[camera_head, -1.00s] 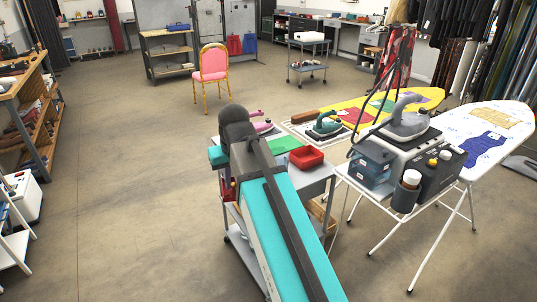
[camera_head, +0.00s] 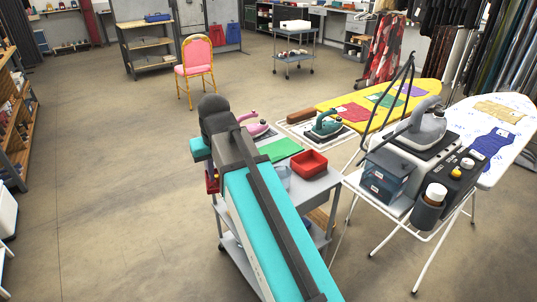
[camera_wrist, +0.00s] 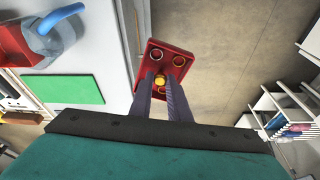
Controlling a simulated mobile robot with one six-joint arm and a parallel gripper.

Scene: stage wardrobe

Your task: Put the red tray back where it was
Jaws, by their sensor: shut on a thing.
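The red tray (camera_wrist: 153,55) shows in the wrist view, a small red slab with several round recesses. My gripper (camera_wrist: 160,88) has its two dark fingers at the tray, close together around a small yellow round part; it is shut on the tray. The tray hangs beyond the edge of the grey cart, over the floor. In the head view a bit of the tray (camera_head: 211,183) shows left of the cart, mostly hidden by my arm.
An ironing station (camera_head: 415,150) stands close on the right. The floor (camera_head: 110,190) at left is clear.

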